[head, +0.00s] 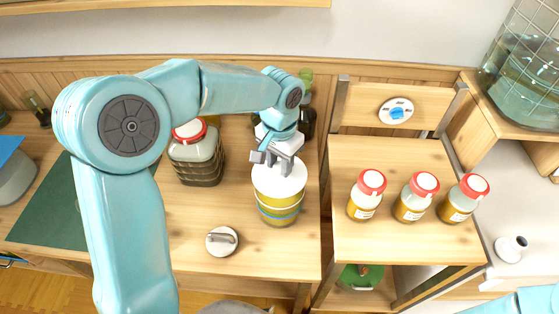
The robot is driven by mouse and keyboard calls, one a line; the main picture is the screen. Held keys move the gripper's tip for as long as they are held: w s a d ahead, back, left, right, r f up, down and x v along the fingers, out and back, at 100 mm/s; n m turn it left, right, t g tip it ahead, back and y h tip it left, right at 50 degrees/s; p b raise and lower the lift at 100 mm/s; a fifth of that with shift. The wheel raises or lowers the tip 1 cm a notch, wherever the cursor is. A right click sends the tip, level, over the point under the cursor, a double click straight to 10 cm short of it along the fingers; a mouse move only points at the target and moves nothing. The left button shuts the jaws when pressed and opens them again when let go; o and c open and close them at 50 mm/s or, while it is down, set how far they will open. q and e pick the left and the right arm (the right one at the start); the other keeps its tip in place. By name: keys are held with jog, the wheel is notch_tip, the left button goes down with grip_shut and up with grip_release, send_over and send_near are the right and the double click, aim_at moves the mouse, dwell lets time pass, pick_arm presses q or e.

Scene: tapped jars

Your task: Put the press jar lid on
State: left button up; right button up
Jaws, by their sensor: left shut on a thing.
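A wide jar (279,209) with yellow contents and a blue band stands upright on the wooden table. A flat white lid (290,184) is over its mouth; whether it is fully seated I cannot tell. My left gripper (274,158) is directly above the jar, pointing down, shut on the lid's top part. The fingers hide the grip itself. A round whitish disc with a bar handle (221,241) lies on the table, front left of the jar. Part of my right arm shows at the bottom right corner; its gripper is out of view.
A dark-filled jar with a red lid (196,154) stands left of the held jar, with dark bottles (307,121) behind. Three red-lidded jars (415,196) stand on the wooden stand at right. A large glass tank (524,68) is at the upper right.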

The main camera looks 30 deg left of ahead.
pick_arm(q)
jog(key=o, duration=1.1)
notch_tip(320, 180, up, 16)
jog(key=shift+r, duration=0.2)
